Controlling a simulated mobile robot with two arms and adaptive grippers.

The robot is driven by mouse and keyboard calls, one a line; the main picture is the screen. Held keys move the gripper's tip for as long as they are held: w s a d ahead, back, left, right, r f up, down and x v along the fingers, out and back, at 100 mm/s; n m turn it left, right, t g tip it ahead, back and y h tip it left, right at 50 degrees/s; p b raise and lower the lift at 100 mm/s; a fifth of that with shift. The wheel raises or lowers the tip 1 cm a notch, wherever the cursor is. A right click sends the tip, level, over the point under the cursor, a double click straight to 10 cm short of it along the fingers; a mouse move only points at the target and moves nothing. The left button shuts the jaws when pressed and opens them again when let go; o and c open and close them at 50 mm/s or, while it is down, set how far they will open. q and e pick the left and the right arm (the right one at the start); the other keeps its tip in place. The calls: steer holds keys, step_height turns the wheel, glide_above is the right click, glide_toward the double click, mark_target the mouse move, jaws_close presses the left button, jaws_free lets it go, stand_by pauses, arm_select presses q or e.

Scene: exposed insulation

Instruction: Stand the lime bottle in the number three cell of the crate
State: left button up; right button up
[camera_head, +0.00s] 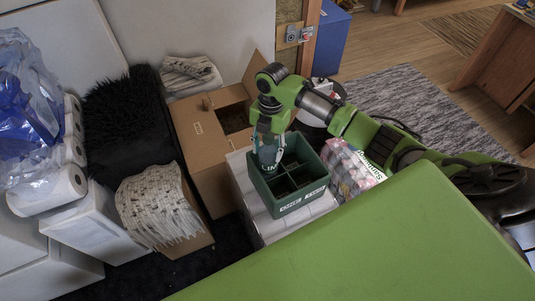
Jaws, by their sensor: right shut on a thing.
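The dark green crate (301,203) is divided into cells and has pale lettering on its near wall. My right gripper (270,147) comes down over its left side and is shut on the lime bottle (268,159), whose label partly reads "LIM". The bottle looks roughly upright, at the back-left cell. I cannot tell whether its base is inside the cell or touches the floor of the crate. The other visible cells look empty. No cell numbers can be read. My left gripper is out of view.
The crate stands on a white wrapped pack (256,213). An open cardboard box (203,143) is close behind on the left. A pack with pink and white wrapping (349,168) is close on the right.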

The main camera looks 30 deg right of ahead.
mark_target(269, 135)
step_height(269, 135, down, 3)
steer(key=shift+f, duration=0.35)
steer(key=o, duration=0.6)
steer(key=shift+r, duration=0.3)
steer(key=r, duration=0.4)
steer(key=r+b, duration=0.1)
steer(key=r, duration=0.2)
steer(key=w+d+r, duration=0.1)
steer(key=r, duration=0.3)
steer(key=shift+r, duration=0.35)
